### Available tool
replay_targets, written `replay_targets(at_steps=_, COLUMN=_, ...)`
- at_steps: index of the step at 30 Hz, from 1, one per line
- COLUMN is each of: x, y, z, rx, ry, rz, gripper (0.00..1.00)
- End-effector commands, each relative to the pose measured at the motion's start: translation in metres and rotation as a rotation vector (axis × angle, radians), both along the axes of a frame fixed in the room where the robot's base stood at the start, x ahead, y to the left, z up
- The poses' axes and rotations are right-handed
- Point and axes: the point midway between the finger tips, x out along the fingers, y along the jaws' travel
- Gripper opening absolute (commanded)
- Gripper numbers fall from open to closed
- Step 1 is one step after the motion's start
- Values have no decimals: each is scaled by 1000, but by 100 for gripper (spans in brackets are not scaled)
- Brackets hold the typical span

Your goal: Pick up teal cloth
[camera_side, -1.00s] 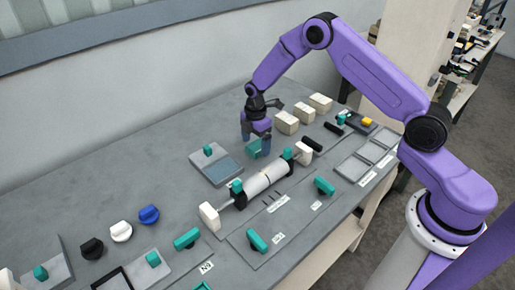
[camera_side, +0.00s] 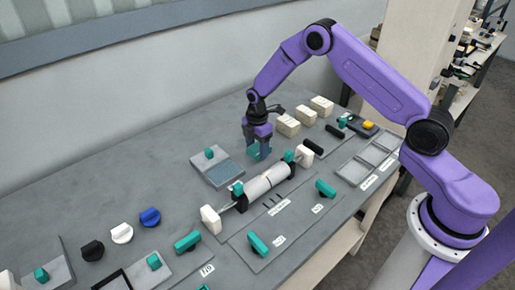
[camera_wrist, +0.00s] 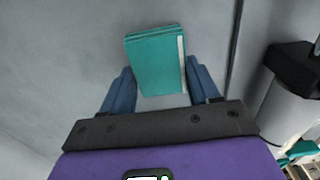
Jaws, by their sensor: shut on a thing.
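The teal cloth (camera_side: 253,154) is a folded rectangular pad on the grey bench, behind the white roller. My gripper (camera_side: 257,154) points down over it, with its blue fingers shut on the cloth's two sides. In the wrist view the cloth (camera_wrist: 157,62) sits between the fingertips of my gripper (camera_wrist: 160,88), its far end sticking out beyond them. A pale strip runs along its right edge. I cannot tell whether its underside touches the bench.
The white roller (camera_side: 266,183) on its shaft lies close in front. A grey tray with a blue-grey pad (camera_side: 224,174) and a teal knob is at left. Cream blocks (camera_side: 288,125) stand behind right. The bench at back left is clear.

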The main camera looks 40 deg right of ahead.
Motion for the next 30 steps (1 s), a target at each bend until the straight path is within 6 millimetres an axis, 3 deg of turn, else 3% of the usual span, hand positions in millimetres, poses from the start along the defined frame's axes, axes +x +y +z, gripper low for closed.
replay_targets(at_steps=7, x=1, y=0, z=30, rx=1, ry=-4, rz=0, gripper=31)
replay_targets(at_steps=18, x=-53, y=-3, z=91, rx=1, ry=-3, rz=0, gripper=31)
replay_targets(at_steps=30, x=-114, y=-6, z=115, rx=0, ry=-1, rz=1, gripper=31)
